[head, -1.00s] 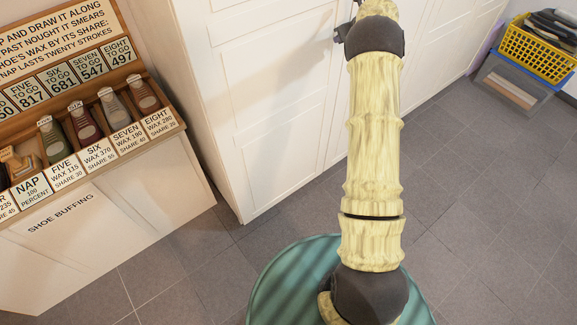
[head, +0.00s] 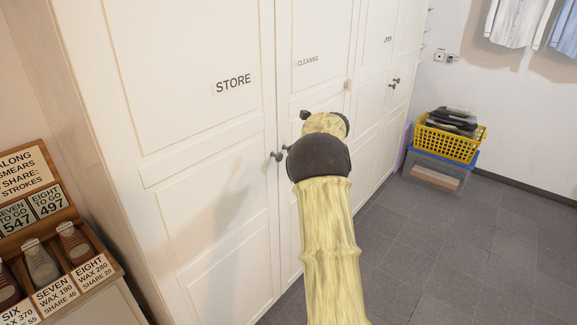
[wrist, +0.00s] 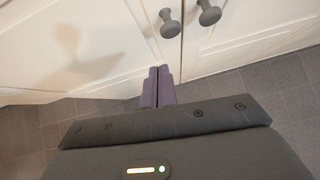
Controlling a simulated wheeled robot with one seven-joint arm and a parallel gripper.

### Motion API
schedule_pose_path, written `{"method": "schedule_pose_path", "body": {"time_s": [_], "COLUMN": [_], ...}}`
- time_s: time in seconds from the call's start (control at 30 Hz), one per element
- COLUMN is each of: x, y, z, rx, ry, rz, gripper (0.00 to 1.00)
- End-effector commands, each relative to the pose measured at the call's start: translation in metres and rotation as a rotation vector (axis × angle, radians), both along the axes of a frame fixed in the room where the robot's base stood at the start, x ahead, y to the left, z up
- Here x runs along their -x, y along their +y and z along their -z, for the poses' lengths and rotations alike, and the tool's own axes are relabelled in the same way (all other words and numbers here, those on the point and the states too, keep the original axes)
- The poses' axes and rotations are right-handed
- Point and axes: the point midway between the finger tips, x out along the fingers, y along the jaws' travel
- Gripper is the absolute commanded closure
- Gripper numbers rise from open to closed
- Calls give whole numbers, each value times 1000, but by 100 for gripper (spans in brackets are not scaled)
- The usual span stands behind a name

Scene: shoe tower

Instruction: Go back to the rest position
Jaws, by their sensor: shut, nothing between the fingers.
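My gripper (wrist: 158,72) shows in the wrist view with its two purple fingers side by side, shut and empty. It points at the lower part of the white cabinet doors, just below two dark round knobs (wrist: 170,29). I cannot tell whether the fingertips touch the doors. In the head view my raised yellow arm stands in front of the cabinet, and its dark joint hides the fingers.
White cabinet doors (head: 190,140) marked STORE and CLEANING stand close ahead. The shoe-buffing rack (head: 40,230) is at the left. The tiled floor (head: 450,265) at right is clear.

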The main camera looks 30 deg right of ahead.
Motion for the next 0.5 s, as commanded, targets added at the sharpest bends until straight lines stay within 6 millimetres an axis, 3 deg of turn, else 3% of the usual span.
{"method": "schedule_pose_path", "body": {"time_s": [0.17, 0.5], "x": [10, 14], "y": [-4, -15], "z": [-10, -11], "rx": [-1, 0], "ry": [0, 1], "rz": [1, 16], "gripper": [100, 100]}}
